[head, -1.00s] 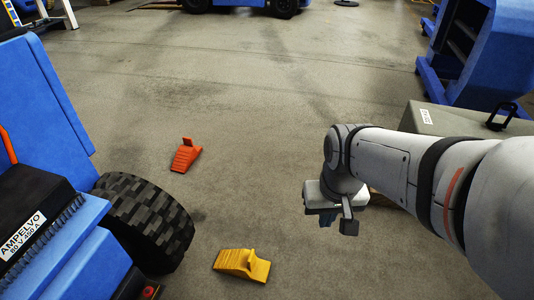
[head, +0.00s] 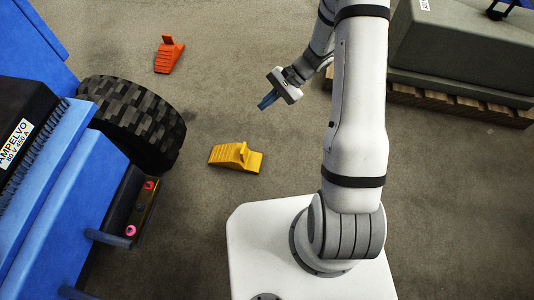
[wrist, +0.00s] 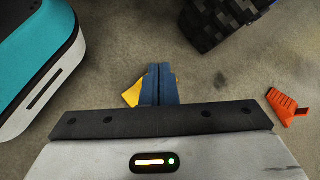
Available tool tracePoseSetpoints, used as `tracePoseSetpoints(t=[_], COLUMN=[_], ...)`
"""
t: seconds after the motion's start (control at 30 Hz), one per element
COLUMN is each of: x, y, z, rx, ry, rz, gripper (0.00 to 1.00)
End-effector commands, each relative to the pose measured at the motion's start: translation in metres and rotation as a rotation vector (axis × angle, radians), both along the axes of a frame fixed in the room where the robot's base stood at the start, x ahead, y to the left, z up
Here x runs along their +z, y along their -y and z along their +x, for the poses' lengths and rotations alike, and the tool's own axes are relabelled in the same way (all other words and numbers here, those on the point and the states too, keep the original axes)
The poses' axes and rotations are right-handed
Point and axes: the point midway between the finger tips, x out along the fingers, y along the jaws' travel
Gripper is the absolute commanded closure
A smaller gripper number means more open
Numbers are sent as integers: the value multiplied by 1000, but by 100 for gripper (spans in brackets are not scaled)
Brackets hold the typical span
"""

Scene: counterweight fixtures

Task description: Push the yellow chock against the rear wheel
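The yellow chock (head: 232,157) lies on the floor to the right of the rear wheel (head: 128,112), with a gap of bare floor between them. The wheel has a dark, blocky tread, and part of it shows at the top of the wrist view (wrist: 215,20). My gripper (head: 266,103) is above the floor, up and to the right of the chock in the head view, apart from it. Its blue fingers (wrist: 160,82) are together with nothing between them. In the wrist view they hide most of the yellow chock (wrist: 132,94).
An orange chock (head: 168,56) lies beyond the wheel, also at the right of the wrist view (wrist: 289,106). The blue truck (head: 60,200) fills the left. A grey-green block (head: 460,45) on a wooden pallet (head: 450,100) stands right. Floor around the yellow chock is clear.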

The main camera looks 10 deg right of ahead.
Motion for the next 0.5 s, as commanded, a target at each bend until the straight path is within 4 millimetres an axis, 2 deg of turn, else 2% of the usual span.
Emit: tracePoseSetpoints(t=[0.03, 0.27, 0.5], x=[-24, -124, -236], y=[0, -4, -2], z=[5, 23, 15], rx=[-50, -297, -571], ry=[-41, -184, -313], rz=[32, 166, 273], gripper=[100, 100, 100])
